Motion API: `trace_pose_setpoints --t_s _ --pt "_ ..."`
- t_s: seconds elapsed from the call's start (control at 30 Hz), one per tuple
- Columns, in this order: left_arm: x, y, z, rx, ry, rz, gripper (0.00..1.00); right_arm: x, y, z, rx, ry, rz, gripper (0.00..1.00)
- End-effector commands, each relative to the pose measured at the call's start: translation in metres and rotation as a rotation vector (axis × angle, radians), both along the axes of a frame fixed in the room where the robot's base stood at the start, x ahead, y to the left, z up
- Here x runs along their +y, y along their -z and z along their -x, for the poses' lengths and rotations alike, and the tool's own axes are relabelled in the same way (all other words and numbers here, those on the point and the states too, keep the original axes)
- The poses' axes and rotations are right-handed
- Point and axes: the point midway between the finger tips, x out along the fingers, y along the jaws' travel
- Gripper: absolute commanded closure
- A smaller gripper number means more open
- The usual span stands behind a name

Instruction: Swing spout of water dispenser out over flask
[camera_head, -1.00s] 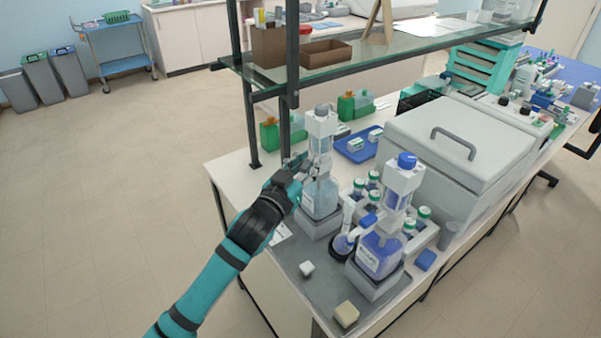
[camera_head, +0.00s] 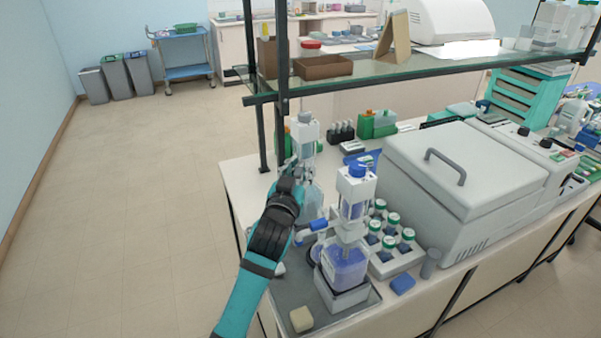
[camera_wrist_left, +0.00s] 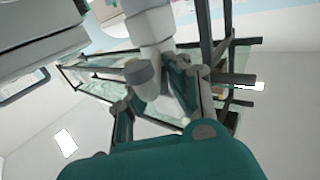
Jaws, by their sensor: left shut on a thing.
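The water dispenser (camera_head: 307,131) has a white pump head on a clear bottle (camera_head: 312,205) and stands at the back of the grey tray. My left gripper (camera_head: 293,168) is at the left side of its head, above the bottle. In the left wrist view the fingers (camera_wrist_left: 160,98) are closed around a white cylindrical part of the dispenser (camera_wrist_left: 155,40), which I take for the spout. A flask (camera_head: 317,252) appears low on the tray, mostly hidden behind the front dispenser. My right gripper is out of view.
A second dispenser (camera_head: 345,268) with blue liquid and a blue cap stands in front. Green-capped bottles in a rack (camera_head: 410,260) and a large grey lidded machine (camera_head: 465,190) are to the right. A glass shelf (camera_head: 370,78) is above. A cream block (camera_head: 301,319) lies on the tray.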

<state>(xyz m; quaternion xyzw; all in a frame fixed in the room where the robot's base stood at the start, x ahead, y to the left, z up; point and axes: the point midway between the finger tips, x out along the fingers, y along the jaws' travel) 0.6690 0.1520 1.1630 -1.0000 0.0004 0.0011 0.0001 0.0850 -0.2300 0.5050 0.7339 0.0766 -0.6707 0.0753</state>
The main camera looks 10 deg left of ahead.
Motion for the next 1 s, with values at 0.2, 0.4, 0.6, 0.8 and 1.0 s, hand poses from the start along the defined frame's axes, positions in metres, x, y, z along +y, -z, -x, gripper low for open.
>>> trace_pose_setpoints --t_s 0.2,0.4,0.6,0.8,1.0 --pt "0.0 -0.003 0.0 -0.008 -0.001 -0.001 1.0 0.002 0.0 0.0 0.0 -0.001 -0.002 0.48" --pt "0.001 -0.003 0.0 -0.007 -0.001 -0.002 0.73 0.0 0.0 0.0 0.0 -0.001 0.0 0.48" --pt "0.001 -0.002 0.0 -0.004 -0.001 -0.001 0.6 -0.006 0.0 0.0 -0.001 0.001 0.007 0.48" --pt "0.001 -0.001 0.002 -0.002 -0.001 -0.001 0.6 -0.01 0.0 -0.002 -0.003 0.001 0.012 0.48" --pt "0.001 0.0 0.028 -0.001 -0.001 0.0 0.6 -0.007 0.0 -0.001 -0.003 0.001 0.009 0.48"
